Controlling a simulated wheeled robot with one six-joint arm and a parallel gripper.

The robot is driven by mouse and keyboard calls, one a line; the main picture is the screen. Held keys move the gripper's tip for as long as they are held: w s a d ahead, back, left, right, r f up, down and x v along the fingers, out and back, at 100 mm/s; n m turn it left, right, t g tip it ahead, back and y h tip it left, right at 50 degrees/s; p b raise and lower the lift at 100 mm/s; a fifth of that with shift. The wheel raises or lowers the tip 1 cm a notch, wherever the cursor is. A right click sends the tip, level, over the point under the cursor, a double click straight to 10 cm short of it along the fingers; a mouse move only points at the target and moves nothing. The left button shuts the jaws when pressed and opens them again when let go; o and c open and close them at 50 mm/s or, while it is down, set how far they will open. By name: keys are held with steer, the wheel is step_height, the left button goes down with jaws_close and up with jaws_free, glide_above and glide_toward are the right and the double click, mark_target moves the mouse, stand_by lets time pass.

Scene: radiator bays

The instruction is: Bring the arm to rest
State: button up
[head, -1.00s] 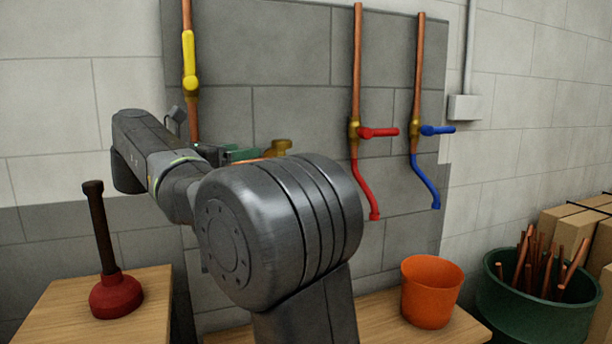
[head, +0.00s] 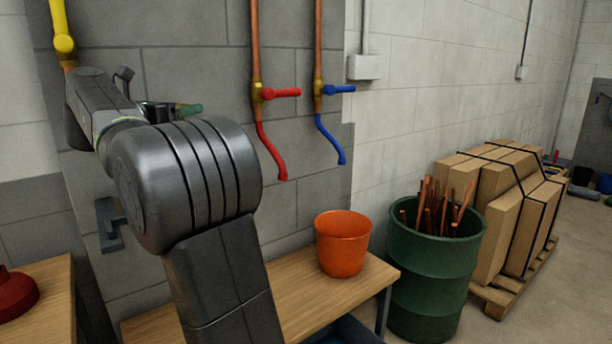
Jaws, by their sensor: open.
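My arm reaches up from the bottom of the head view and bends to the left, in front of the grey block wall (head: 200,70). My gripper (head: 187,109) shows only in part behind my arm, as a dark piece with a green tip. It is open, and I see nothing held in it. It is left of the red-handled valve (head: 280,93) and apart from it in the picture. The space between its fingers is hidden.
An orange bucket (head: 342,245) stands on a wooden bench (head: 300,295). A red plunger cup (head: 15,295) is at left. A green drum (head: 435,270) and strapped boxes (head: 505,205) stand right.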

steer(key=p+v, duration=0.2)
steer(key=v, duration=1.2)
steer(key=b+x, duration=0.2)
steer(key=x, duration=1.1)
steer(key=shift+w+d, duration=0.15)
steer(key=shift+w, duration=0.15)
steer(key=shift+w+d+f+b, duration=0.1)
steer(key=shift+w+f+b, duration=0.1)
steer(key=shift+w+b, duration=0.1)
steer(key=shift+s+r+n+t+y+b, duration=0.1)
steer(key=shift+n+t+y+b, duration=0.1)
steer(key=shift+n+y+b, duration=0.25)
steer(key=shift+s+r+n+t+y+b, duration=0.15)
steer(key=shift+n+t+y, duration=0.1)
steer(key=shift+y, duration=0.3)
steer(key=shift+f+n+t+y+b, duration=0.1)
steer(key=shift+n+t+y+b, duration=0.25)
steer(key=shift+n+y, duration=0.65)
steer(key=shift+w+n+y, duration=0.1)
steer(key=shift+n+y, duration=1.2)
steer(key=shift+y, duration=1.2)
steer(key=n+y+p, duration=0.1)
steer(key=p, duration=0.1)
steer(key=n+y+p, duration=0.1)
steer(key=y+p, duration=0.1)
steer(key=shift+r, duration=0.35)
steer(key=n+g+y+p, duration=0.1)
steer(key=y+p, duration=0.1)
steer(key=p, duration=0.4)
steer(key=shift+n+y, duration=0.4)
